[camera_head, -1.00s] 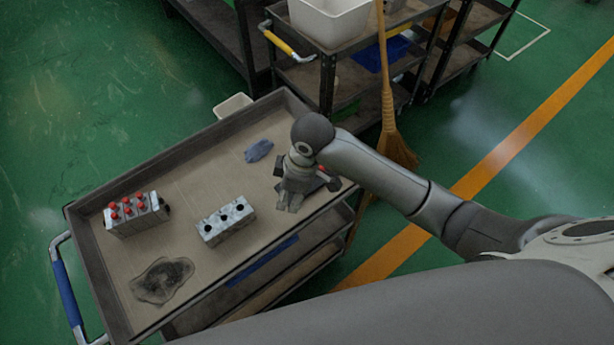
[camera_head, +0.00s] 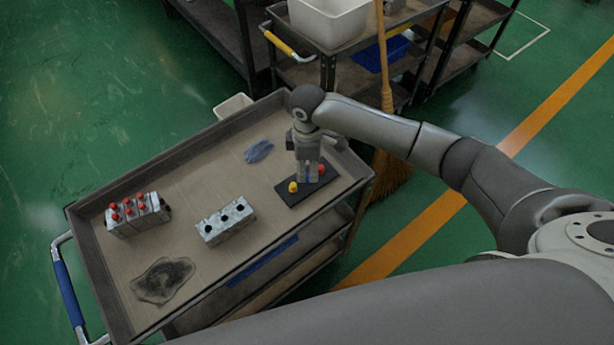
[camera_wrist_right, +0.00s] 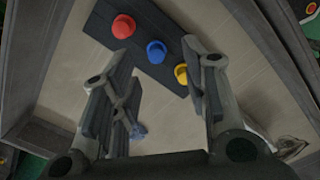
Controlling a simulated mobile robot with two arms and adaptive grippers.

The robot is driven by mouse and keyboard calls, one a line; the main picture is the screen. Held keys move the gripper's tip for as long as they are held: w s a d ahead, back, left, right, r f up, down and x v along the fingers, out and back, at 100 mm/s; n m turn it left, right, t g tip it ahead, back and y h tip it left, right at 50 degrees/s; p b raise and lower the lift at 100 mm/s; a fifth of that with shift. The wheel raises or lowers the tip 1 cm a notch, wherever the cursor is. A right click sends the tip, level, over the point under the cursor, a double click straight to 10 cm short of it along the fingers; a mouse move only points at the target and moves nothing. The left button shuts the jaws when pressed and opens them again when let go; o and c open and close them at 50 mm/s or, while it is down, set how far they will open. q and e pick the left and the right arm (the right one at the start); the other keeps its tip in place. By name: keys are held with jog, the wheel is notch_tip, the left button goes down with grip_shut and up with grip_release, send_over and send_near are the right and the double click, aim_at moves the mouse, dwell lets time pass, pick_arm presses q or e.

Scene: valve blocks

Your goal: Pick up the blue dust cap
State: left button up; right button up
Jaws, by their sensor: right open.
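The blue dust cap (camera_wrist_right: 156,51) stands on a dark pad (camera_wrist_right: 148,20) in the right wrist view, between a red cap (camera_wrist_right: 123,26) and a yellow cap (camera_wrist_right: 182,74). In the head view the pad (camera_head: 288,203) lies at the right end of the cart top; the yellow cap (camera_head: 293,187) and red cap (camera_head: 321,169) show, and my gripper hides the blue one. My right gripper (camera_head: 308,178) points down over the pad. In the wrist view its open fingers (camera_wrist_right: 158,60) are empty, with the blue cap seen between the fingertips. My left gripper is not in view.
On the cart top, a grey block with dark holes (camera_head: 226,221) stands near the middle and a block with red caps (camera_head: 137,213) at the left. A blue rag (camera_head: 259,151) lies behind the pad. The cart has a raised rim (camera_head: 180,155). A broom (camera_head: 386,100) stands behind.

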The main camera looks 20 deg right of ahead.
aim_at(307, 176)
jog(key=shift+w+f+p, duration=0.15)
jog(key=shift+f+p, duration=0.05)
jog(key=shift+f, duration=1)
jog(key=shift+w+f+p, duration=0.1)
jog(key=shift+f+p, duration=0.05)
jog(key=shift+f, duration=1)
jog(key=c, duration=0.8)
